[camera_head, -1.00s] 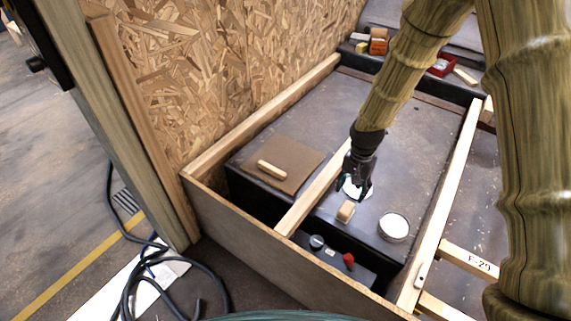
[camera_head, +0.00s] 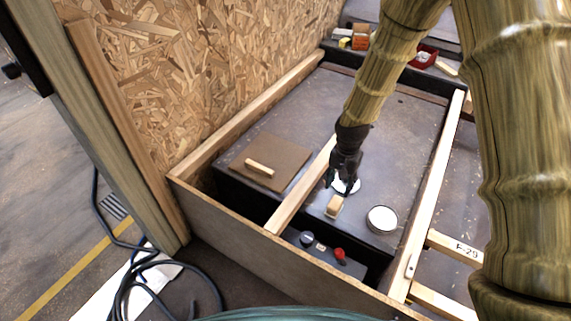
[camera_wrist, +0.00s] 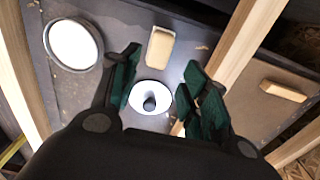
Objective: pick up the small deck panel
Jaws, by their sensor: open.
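A brown square panel (camera_head: 290,154) with a pale wooden handle (camera_head: 259,168) lies flat on the dark deck (camera_head: 385,130), left of the wooden crossbar; I take it for the small deck panel. In the wrist view its handle (camera_wrist: 283,91) shows at the right. My gripper (camera_head: 343,190) is on the other side of the crossbar, pointing down above a white disc (camera_head: 354,184). In the wrist view my gripper (camera_wrist: 162,75) has its fingers apart with nothing held; the white disc (camera_wrist: 141,88) with a dark centre lies below. Contact cannot be told.
A wooden crossbar (camera_head: 302,186) lies between my gripper and the panel. A wooden block (camera_head: 334,206) and a round white-topped can (camera_head: 382,219) are near my gripper. A chipboard wall (camera_head: 200,70) rises behind the panel. A box with a red knob (camera_head: 339,254) sits in front.

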